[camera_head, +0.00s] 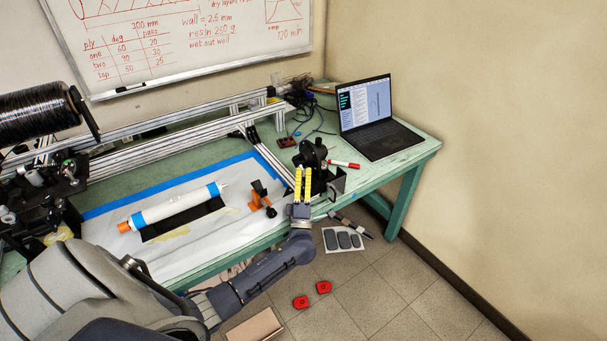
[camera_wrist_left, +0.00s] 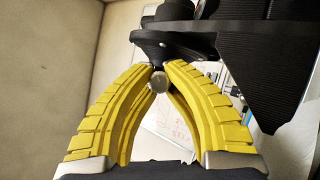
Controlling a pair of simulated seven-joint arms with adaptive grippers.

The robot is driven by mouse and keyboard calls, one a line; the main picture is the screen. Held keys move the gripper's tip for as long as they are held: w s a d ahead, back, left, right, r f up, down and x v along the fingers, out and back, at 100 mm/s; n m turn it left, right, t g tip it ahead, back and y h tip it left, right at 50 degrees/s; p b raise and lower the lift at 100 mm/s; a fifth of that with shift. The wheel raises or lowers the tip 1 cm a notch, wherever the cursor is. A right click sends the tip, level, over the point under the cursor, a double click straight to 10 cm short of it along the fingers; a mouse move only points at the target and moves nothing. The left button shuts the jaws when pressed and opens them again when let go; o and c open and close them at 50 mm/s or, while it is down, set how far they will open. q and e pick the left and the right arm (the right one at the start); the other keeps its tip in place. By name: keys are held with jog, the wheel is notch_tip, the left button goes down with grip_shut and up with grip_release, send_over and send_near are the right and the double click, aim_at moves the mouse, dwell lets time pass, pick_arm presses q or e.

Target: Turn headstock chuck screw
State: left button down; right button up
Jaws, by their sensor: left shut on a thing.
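The black headstock (camera_head: 316,160) stands at the table's right part, with its round chuck at the top. My left gripper (camera_head: 303,172) reaches up to it from the front, its yellow fingers upright against its near side. In the left wrist view, the yellow fingertips (camera_wrist_left: 159,72) close on a small round grey screw (camera_wrist_left: 159,83) just below the black chuck (camera_wrist_left: 170,35). The screw's far part is hidden by the fingers and chuck. My right gripper is in neither view.
A white tube with blue bands (camera_head: 175,207) lies on the covered table. An orange-and-black clamp tool (camera_head: 262,197) stands left of my gripper. A red marker (camera_head: 345,164) and an open laptop (camera_head: 374,115) are to the right. An aluminium rail (camera_head: 180,135) runs behind.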

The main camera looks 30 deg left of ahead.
pick_arm(q)
jog(key=shift+d, duration=0.25)
jog(key=c, duration=1.6)
grip_release()
jog(key=shift+w, duration=0.1)
jog(key=shift+o, duration=0.3)
jog(key=shift+a, duration=0.1)
jog(key=v, duration=1.2)
